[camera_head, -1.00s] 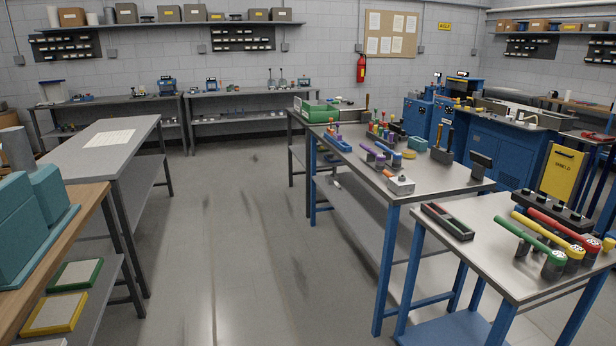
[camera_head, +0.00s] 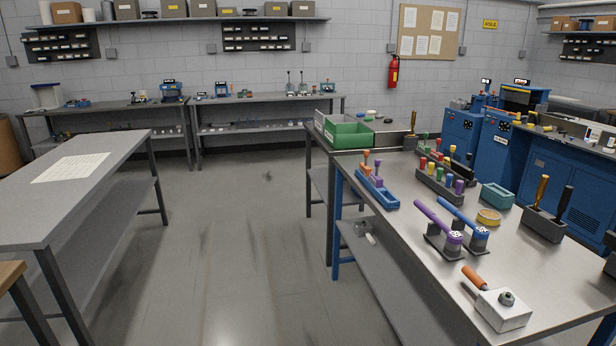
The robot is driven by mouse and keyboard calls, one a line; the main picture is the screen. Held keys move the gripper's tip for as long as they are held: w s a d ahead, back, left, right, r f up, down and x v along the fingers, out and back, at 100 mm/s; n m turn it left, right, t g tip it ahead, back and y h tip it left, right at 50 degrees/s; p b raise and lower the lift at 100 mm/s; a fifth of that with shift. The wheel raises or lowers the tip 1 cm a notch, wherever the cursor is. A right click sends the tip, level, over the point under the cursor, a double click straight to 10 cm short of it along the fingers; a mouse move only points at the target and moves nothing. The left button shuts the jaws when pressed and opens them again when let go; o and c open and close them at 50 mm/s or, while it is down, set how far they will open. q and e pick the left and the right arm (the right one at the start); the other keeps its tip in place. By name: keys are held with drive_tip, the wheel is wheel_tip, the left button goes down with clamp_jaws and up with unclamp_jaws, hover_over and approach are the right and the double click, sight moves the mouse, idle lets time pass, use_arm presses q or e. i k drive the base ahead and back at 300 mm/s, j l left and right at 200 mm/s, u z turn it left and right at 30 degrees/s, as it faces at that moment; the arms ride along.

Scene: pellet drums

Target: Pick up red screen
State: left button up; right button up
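I cannot make out a red screen in the head view. The nearest table at the right (camera_head: 545,268) holds a purple-handled tool (camera_head: 438,222) and a blue-handled tool (camera_head: 463,223) in dark stands. A white box with an orange handle (camera_head: 502,309) lies at its near edge. A rack of several coloured pegs (camera_head: 440,184) stands behind them, with some red tops among them. Neither of my grippers is in view.
A grey table with a paper sheet (camera_head: 72,168) stands at the left. A green bin (camera_head: 348,134) sits beyond the right table. Blue machines (camera_head: 500,145) stand at the far right. The floor between the tables (camera_head: 245,240) is clear. Benches line the back wall.

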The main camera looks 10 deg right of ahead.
sight(434, 154)
drive_tip(key=i+u, duration=0.2)
drive_tip(key=i, duration=5.15)
drive_tip(key=i+j, duration=0.1)
drive_tip(key=i, duration=2.55)
drive_tip(key=i+z, duration=0.75)
drive_tip(key=i, duration=0.25)
drive_tip(key=i+j+z, duration=0.25)
drive_tip(key=i+z, duration=0.15)
drive_tip(key=i+l+z, duration=0.2)
drive_tip(key=i+z, duration=0.2)
drive_tip(key=i+l+z, duration=0.1)
drive_tip(key=i+z, duration=0.7)
drive_tip(key=i+j+z, duration=0.1)
drive_tip(key=i+z, duration=0.55)
drive_tip(key=i, duration=0.75)
drive_tip(key=i+j+z, duration=0.2)
drive_tip(key=i, duration=0.8)
drive_tip(key=i+l+z, duration=0.15)
drive_tip(key=i+z, duration=0.25)
drive_tip(key=i+l+z, duration=0.1)
drive_tip(key=i+z, duration=0.55)
drive_tip(key=z, duration=0.2)
drive_tip(key=i+j+z, duration=0.25)
drive_tip(key=z, duration=0.15)
drive_tip(key=i, duration=0.1)
